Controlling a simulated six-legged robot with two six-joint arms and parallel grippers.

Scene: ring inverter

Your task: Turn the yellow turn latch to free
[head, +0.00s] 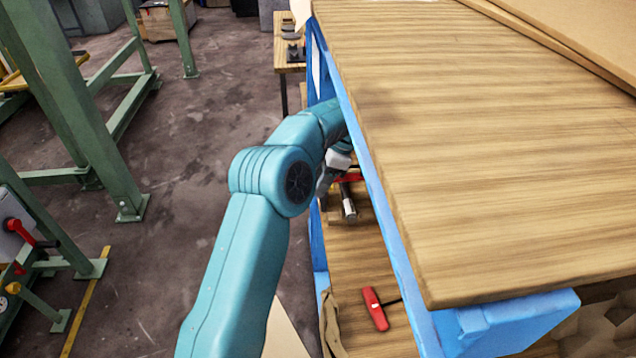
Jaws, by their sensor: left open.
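I cannot make out the yellow turn latch for certain. A small round yellow part (13,288) shows at the far left edge, on green metalwork below a red lever, but I cannot tell whether it is the latch. My left arm reaches up from the bottom and bends under the workbench top. My left gripper (328,188) is open, partly hidden by its own arm and the bench edge, over the lower shelf beside a tool with a grey cylindrical end (348,205). I cannot tell whether they touch. My right gripper is out of view.
The workbench (490,130) has a bare wooden top and blue frame, overhanging the lower shelf (355,262). A red-handled tool (375,308) lies on that shelf. Green metal frames (85,110) and a red lever (15,228) stand at left. The concrete floor (185,170) between is clear.

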